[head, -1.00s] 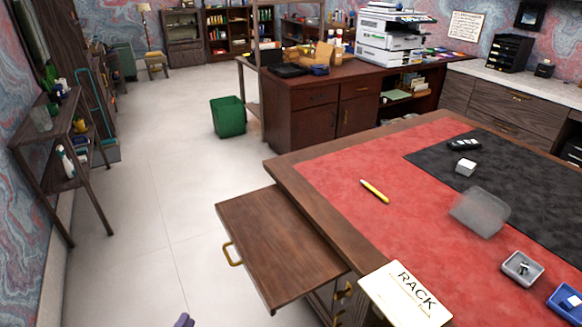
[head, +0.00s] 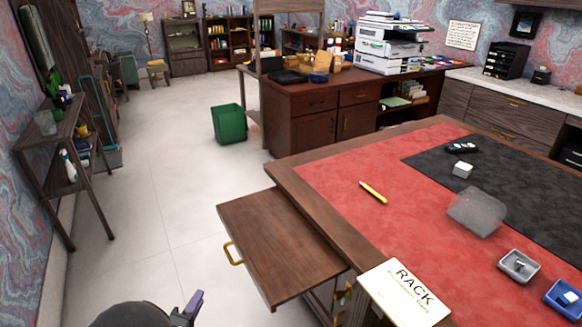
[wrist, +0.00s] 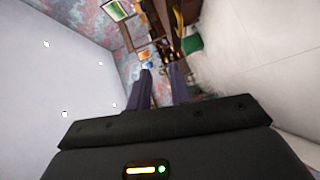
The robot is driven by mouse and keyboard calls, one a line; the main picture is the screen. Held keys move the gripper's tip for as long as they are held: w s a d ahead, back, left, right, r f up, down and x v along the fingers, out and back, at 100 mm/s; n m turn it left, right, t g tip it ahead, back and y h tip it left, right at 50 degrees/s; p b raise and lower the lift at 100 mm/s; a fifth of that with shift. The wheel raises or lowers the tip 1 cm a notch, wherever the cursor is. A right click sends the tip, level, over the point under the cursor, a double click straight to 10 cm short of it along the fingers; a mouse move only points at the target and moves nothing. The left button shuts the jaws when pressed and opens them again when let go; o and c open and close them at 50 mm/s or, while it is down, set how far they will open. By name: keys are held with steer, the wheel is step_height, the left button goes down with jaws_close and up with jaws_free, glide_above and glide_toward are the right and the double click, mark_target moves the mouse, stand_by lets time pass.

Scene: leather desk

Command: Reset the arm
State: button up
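My gripper (head: 190,306) shows at the bottom of the head view, left of the desk and over the pale floor. Only its dark round wrist part and purple-grey fingers are in the picture there. In the wrist view the two fingers (wrist: 162,76) stand apart with a gap between them, and nothing is held. The wrist view is tilted, with a white ceiling at the left, floor at the right and shelves beyond the fingertips.
The desk (head: 290,174) has a pulled-out wooden board (head: 275,240) near my gripper. A yellow marker (head: 373,192), clear box (head: 476,212), grey tray (head: 518,266), blue tray (head: 566,299) and RACK sign (head: 404,293) are on it. A shelf (head: 62,135) stands left; floor between is clear.

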steer(key=w+d+m+g+y+b, duration=0.2)
steer(key=w+d+m+g+y, duration=0.15)
steer(key=w+d, duration=0.4)
steer(key=w+d+m+g+b, duration=0.1)
steer(key=d, duration=0.2)
steer(key=d+r+m+g, duration=0.1)
steer(key=d, duration=0.2)
steer(key=w+d+r+m+g+y+b, duration=0.1)
steer(key=d+m, duration=0.1)
steer(key=d, duration=0.1)
steer(key=shift+w+d+r+b, duration=0.1)
steer(key=shift+w+b, duration=0.2)
steer(key=shift+w, duration=0.05)
steer(key=s+d+m+g+h+b, duration=0.1)
steer(key=s+d+m+g+b, duration=0.45)
steer(key=s+d, duration=1.45)
step_height(320, 180, up, 24)
steer(key=w+d+m+g+p, duration=0.1)
steer(key=d+p, duration=0.1)
steer(key=p, duration=2.4)
steer(key=shift+w+r+g+p, duration=0.25)
steer(key=shift+w+g+p, duration=0.15)
